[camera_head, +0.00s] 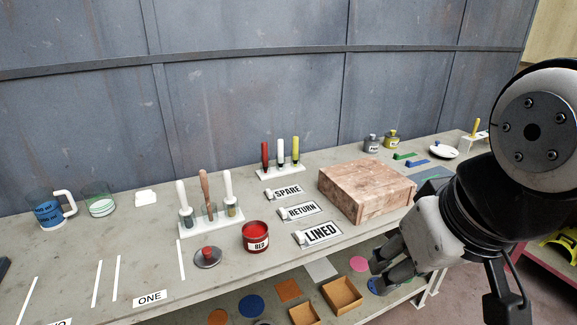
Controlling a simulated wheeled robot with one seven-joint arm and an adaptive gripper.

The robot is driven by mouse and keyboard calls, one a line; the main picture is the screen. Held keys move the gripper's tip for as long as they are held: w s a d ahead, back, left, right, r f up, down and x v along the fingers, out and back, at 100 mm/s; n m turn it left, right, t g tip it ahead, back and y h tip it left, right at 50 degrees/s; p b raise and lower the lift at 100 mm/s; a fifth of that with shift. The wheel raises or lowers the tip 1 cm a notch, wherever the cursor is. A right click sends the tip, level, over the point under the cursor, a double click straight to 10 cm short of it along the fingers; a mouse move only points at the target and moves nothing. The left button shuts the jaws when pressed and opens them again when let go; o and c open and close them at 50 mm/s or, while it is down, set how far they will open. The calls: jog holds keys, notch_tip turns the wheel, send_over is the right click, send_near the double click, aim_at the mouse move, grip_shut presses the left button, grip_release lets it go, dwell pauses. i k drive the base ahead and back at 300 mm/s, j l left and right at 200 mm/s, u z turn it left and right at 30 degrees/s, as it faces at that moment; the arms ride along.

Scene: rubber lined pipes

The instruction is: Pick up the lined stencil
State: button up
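The lined stencil (322,233) is a white plate with black letters reading LINED. It lies on the grey bench near the front edge, with a small white knob at its left end. The RETURN stencil (303,211) and the SPARE stencil (288,192) lie behind it in a row. My gripper (378,268) is to the right of the lined stencil, apart from it and in front of the bench edge. Its dark fingers overlap in this view, so its opening is unclear. I see nothing held in it.
A reddish-brown block (366,190) stands right of the stencils. An open red tin (255,236) stands to their left, beside a lid (208,257). Open boxes (342,294) sit below the bench top.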

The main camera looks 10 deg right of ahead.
aim_at(318, 231)
jog(key=i+l+u, duration=0.1)
jog(key=l+u, duration=0.8)
jog(key=u, duration=0.15)
jog(key=i+l, duration=0.05)
